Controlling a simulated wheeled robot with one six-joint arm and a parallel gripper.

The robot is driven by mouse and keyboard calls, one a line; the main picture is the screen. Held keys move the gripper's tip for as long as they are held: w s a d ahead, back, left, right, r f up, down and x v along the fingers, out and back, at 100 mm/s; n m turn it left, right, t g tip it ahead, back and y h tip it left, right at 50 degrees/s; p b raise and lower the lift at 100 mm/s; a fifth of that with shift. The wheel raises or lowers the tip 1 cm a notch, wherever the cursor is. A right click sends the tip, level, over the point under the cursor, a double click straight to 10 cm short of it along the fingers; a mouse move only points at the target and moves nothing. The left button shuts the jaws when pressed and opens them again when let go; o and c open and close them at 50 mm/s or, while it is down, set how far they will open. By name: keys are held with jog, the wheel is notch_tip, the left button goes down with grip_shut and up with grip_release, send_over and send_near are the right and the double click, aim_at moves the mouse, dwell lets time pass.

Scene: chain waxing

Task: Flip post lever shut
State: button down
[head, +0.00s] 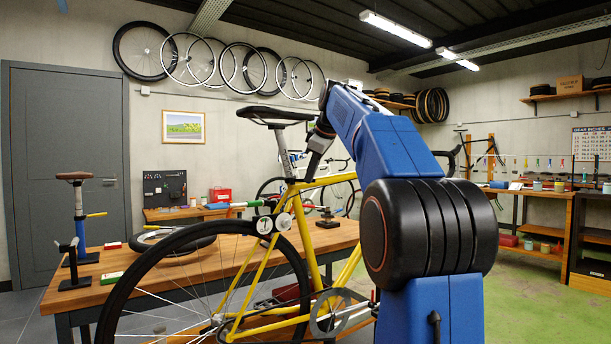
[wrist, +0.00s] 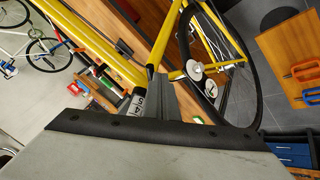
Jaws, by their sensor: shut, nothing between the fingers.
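A yellow bicycle frame (head: 311,232) stands in front of the wooden bench, with a black saddle (head: 274,114) on a silver seat post (head: 285,158). My gripper (head: 307,176) is beside the seat post, pointing down at the top of the frame. In the wrist view my gripper (wrist: 153,73) is shut and empty, its fingertips close to the yellow tubes (wrist: 98,45). I cannot tell whether they touch. I cannot make out the post lever or its position; it is hidden or too small near the fingertips.
The black rear wheel (head: 107,315) stands in front of the bench (head: 130,268). Two round white-faced parts (head: 265,225) sit close to the frame. Shelves and another bench (head: 540,205) are at the right.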

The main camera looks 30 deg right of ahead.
jog(key=d+n, duration=0.1)
jog(key=w+n+y, duration=0.1)
jog(key=d+n+y, duration=0.1)
jog(key=shift+w+d+n, duration=0.2)
jog(key=shift+d+n, duration=0.1)
jog(key=shift+w+d, duration=0.5)
jog(key=shift+w, duration=0.2)
jog(key=shift+w+d, duration=0.5)
jog(key=shift+w, duration=0.15)
jog(key=shift+w, duration=0.1)
